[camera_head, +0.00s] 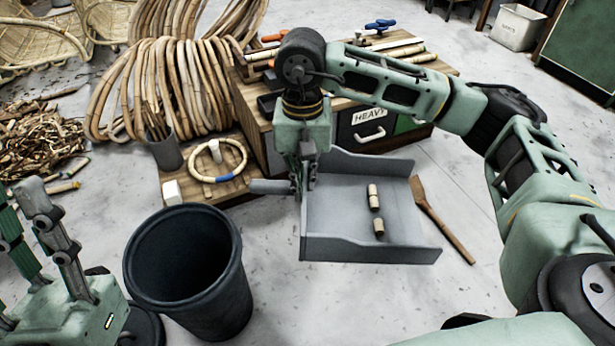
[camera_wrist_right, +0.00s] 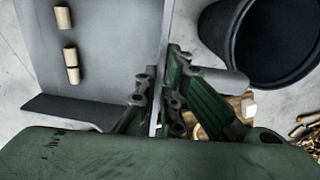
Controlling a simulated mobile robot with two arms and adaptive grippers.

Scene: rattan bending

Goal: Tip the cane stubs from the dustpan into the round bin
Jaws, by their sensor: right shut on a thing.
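The grey dustpan (camera_head: 335,215) is right of the bin in the head view, its pan roughly level. I cannot tell how far it is above the floor. Short pale cane stubs (camera_head: 374,197) lie on it; they also show in the right wrist view (camera_wrist_right: 63,18). My right gripper (camera_head: 302,185) is shut on the dustpan's left wall, beside its handle (camera_head: 270,187); the wall also shows between the fingers in the wrist view (camera_wrist_right: 154,122). The dark round bin (camera_head: 225,305) stands upright, its visible inside dark. My left gripper (camera_head: 40,215) is open and empty, left of the bin.
A low wooden board with a cane ring (camera_head: 217,160) and a dark cup (camera_head: 164,150) lies behind the bin. A workbench (camera_head: 255,110) stands behind the dustpan. A wooden stick (camera_head: 445,225) lies on the floor at right. Cane scraps (camera_head: 35,140) are heaped at left.

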